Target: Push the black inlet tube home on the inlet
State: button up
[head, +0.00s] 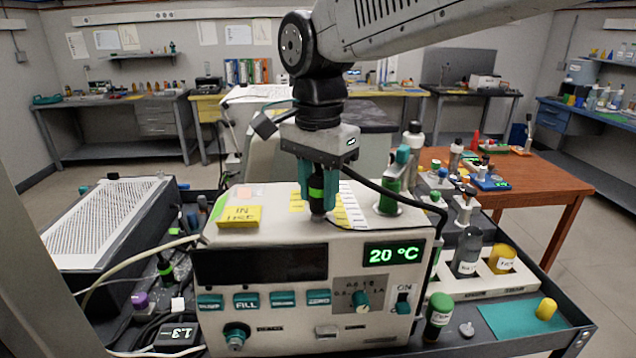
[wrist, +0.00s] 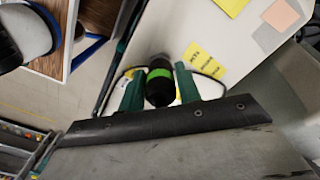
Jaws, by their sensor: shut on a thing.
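The black inlet tube's end (head: 316,181), a black sleeve with a bright green band, is upright above the top of the white classifier (head: 290,240). My gripper (head: 317,188) points down, its teal fingers shut on this tube end. In the wrist view the black end with its green band (wrist: 160,84) sits between the two teal fingers (wrist: 160,88). Below it in the head view, a grey fitting (head: 318,216) stands at the classifier's top front edge, in line with the tube end. I cannot tell how far the two overlap.
A black hose (head: 410,197) arcs to the right from behind my gripper. Yellow notes (head: 240,215) lie on the top. A grey perforated box (head: 110,225) is at the left; bottles (head: 467,250) stand at the right.

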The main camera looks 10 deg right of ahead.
aim_at(318, 175)
jog(key=shift+f, duration=0.3)
jog(key=o, duration=1.1)
jog(key=shift+c, duration=0.2)
notch_tip(318, 175, up, 8)
jog(key=shift+f, duration=0.1)
jog(key=s+d+f+n, duration=0.4)
jog(key=s+d, duration=0.4)
jog(key=d, duration=0.5)
jog(key=s+d+f+n+t, duration=0.1)
jog(key=s+d+f+n, duration=0.4)
jog(key=s+d+f, duration=0.3)
jog(key=s+f, duration=0.1)
jog(key=s, duration=0.2)
jog(key=shift+s+f, duration=0.15)
jog(key=shift+f, duration=0.2)
